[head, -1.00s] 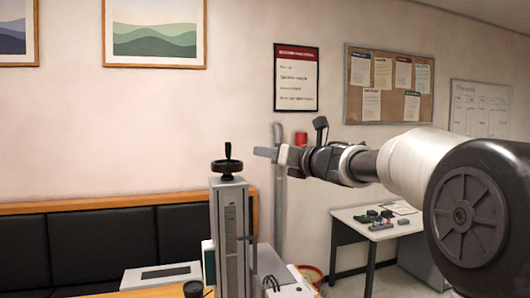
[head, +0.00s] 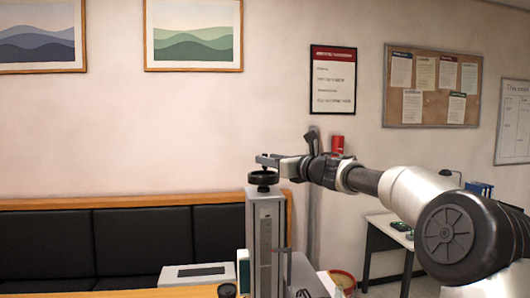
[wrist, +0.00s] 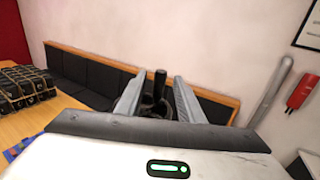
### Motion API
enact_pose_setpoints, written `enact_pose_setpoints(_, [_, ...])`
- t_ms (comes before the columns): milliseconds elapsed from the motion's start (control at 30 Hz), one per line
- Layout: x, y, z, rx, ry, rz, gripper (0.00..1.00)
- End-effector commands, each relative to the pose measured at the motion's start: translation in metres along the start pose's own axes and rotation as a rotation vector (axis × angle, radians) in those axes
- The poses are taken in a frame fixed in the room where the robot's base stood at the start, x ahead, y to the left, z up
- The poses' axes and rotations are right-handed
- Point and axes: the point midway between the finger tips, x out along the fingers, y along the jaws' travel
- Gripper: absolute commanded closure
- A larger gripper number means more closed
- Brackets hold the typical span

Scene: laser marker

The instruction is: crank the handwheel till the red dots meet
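The black handwheel (head: 263,179) sits on top of the marker's grey column (head: 265,235) in the head view. My gripper (head: 268,161) is at the height of the wheel's upright crank knob, just above the rim. In the wrist view the dark knob (wrist: 160,85) stands between the two grey fingers of my gripper (wrist: 158,88), with a visible gap on each side. The gripper is open. The wheel's lower part is hidden by the gripper body in the wrist view. No red dots show in either view.
A grey box with a dark panel (head: 195,273) and a dark round object (head: 227,290) stand left of the column. A black bench (head: 125,240) runs along the wall. A side table (head: 385,232) is at the right. A black gridded block (wrist: 25,88) lies on the wooden table.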

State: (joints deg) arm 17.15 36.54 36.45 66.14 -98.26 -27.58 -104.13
Motion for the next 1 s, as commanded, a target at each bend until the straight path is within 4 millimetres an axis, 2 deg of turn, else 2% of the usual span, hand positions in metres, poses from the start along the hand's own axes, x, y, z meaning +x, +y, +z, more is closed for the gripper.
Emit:
enact_pose_setpoints(100, [0.016,0.001,0.003,0.001,0.0,0.002,0.65])
enact_pose_setpoints(200, [0.024,0.0,0.001,0.0,0.0,0.001,0.65])
enact_pose_setpoints(533, [0.028,0.0,0.0,-0.001,0.0,0.0,0.65])
enact_pose_setpoints(567, [0.028,0.0,0.0,0.0,0.0,0.0,0.67])
enact_pose_setpoints(767, [0.027,0.0,0.0,-0.001,0.0,0.0,1.0])
enact_pose_setpoints(1000, [0.027,0.001,-0.002,-0.002,0.001,-0.011,1.0])
